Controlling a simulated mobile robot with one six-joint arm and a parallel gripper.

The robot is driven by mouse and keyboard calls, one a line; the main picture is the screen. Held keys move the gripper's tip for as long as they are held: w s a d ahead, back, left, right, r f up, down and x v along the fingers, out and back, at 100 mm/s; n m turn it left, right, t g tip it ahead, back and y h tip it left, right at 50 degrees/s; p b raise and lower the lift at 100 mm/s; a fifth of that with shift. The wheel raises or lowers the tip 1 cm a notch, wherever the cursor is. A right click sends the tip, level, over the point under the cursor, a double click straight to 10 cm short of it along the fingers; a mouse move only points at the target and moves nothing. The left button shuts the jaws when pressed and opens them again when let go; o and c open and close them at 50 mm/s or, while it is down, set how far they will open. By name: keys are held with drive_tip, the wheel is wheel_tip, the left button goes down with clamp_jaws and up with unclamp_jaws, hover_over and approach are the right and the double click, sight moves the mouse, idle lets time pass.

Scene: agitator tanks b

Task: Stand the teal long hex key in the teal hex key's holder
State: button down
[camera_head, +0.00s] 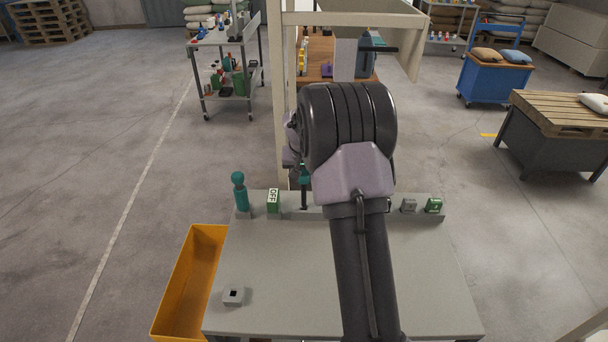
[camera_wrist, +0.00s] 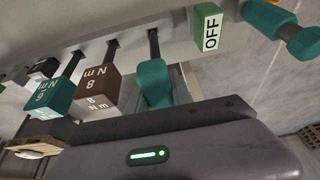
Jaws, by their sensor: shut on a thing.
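The teal long hex key (camera_head: 304,172) has a teal handle on top of a thin black shaft. It stands upright at the rail along the table's back edge. In the wrist view, its teal handle (camera_wrist: 154,80) is right at my gripper (camera_wrist: 158,95), which is shut on it. My arm hides most of my gripper in the head view, and the fingertips are hard to make out. A small pale block (camera_head: 240,299) with a dark square hole stands at the table's front left. It looks like the holder, though no teal marking shows on it.
The rail also holds a thick teal-handled tool (camera_head: 240,194), a green OFF block (camera_head: 273,201) and small blocks at right. Brown (camera_wrist: 98,93) and teal (camera_wrist: 56,98) Nm-marked heads are beside the key. A yellow bin (camera_head: 176,297) adjoins the table's left. The tabletop (camera_head: 285,262) is mostly clear.

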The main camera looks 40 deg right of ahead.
drive_tip(key=shift+f+b, duration=1.2)
drive_tip(key=shift+f, duration=0.4)
drive_tip(key=c, duration=1.1)
unclamp_jaws()
drive_tip(key=shift+o, duration=0.2)
